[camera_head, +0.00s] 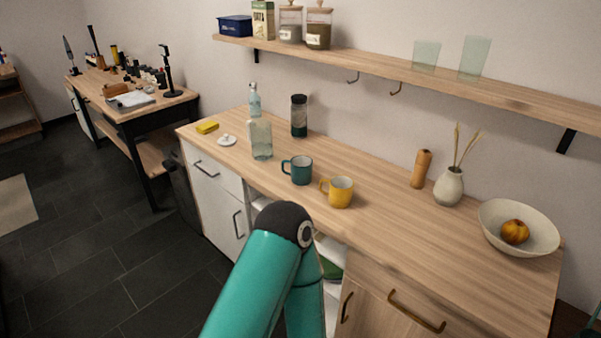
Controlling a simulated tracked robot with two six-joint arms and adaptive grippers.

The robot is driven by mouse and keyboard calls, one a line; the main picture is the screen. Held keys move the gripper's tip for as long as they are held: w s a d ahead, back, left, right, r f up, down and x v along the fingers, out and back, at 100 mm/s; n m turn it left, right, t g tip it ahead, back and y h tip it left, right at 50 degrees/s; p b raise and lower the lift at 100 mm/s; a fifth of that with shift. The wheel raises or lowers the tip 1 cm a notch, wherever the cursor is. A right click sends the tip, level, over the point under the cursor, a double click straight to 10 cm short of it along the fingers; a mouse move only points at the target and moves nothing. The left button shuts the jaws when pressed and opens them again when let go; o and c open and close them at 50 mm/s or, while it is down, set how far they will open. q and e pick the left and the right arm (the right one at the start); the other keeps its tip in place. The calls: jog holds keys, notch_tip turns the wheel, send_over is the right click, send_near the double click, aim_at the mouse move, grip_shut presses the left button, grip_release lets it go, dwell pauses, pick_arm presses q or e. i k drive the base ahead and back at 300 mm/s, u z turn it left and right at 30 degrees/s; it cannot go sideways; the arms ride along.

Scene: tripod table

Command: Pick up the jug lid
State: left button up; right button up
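A small white round lid with a knob (227,140), which looks like the jug lid, lies on the wooden counter (375,210) near its left end. A clear glass jug (261,140) stands upright just right of it, apart from it. Neither gripper shows in the head view. One of my teal arms rises from the bottom middle, with its dark joint in front of the counter's front edge; its hand is hidden or out of frame.
A yellow block (207,127) lies left of the lid. A clear bottle (254,100) and dark flask (299,116) stand behind the jug. Teal (300,170) and yellow (341,191) mugs, a vase (449,187) and a fruit bowl (500,222) stand rightward. A shelf (380,70) hangs above.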

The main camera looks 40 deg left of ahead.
aim_at(227, 141)
jog(key=z, duration=1.45)
jog(key=i, duration=0.1)
jog(key=u, duration=3)
jog(key=k, duration=0.9)
jog(key=u, duration=0.15)
jog(key=i, duration=0.9)
jog(key=z, duration=0.1)
